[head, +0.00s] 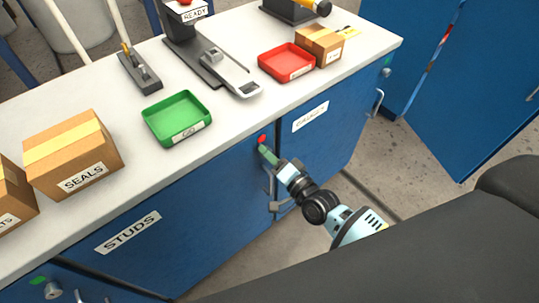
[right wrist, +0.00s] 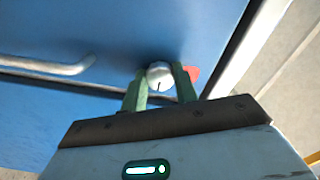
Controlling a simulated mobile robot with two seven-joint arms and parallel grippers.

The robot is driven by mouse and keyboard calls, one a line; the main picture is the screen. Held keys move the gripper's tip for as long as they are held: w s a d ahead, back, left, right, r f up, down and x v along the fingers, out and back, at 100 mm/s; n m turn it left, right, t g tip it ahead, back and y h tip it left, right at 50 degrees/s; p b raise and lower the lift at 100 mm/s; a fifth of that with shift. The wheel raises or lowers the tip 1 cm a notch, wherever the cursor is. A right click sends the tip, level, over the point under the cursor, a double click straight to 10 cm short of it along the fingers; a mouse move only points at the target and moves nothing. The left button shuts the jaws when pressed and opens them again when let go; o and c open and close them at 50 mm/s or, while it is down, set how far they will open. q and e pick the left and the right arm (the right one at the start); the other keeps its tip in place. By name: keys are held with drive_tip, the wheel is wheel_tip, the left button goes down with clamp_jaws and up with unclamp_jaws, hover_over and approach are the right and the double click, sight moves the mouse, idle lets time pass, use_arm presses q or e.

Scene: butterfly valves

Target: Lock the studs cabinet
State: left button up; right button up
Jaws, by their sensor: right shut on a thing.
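The studs cabinet is the blue door with the STUDS label (head: 127,232), flush below the bench top. Its metal handle (head: 270,184) is near the door's right edge and also shows in the right wrist view (right wrist: 45,66). A round silver lock knob with a dark slot (right wrist: 160,75) sits between the green fingers of my right gripper (right wrist: 160,84), which is shut on it. In the head view my right gripper (head: 266,153) hides the knob. A red mark (right wrist: 193,74) shows beside the knob, and also in the head view (head: 262,138). My left gripper is not in view.
The white bench top (head: 225,150) overhangs the doors. It holds a green tray (head: 178,117), a red tray (head: 287,62) and a SEALS box (head: 73,155). A neighbouring door at right has its own handle (head: 377,103). Another knob (head: 53,290) has a green mark (head: 39,280).

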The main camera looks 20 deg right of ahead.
idle(0.3)
drive_tip(key=o, duration=1)
drive_tip(key=shift+s, duration=0.15)
drive_tip(key=v, duration=0.7)
drive_tip(key=shift+s+d, duration=0.15)
drive_tip(key=shift+s, duration=0.1)
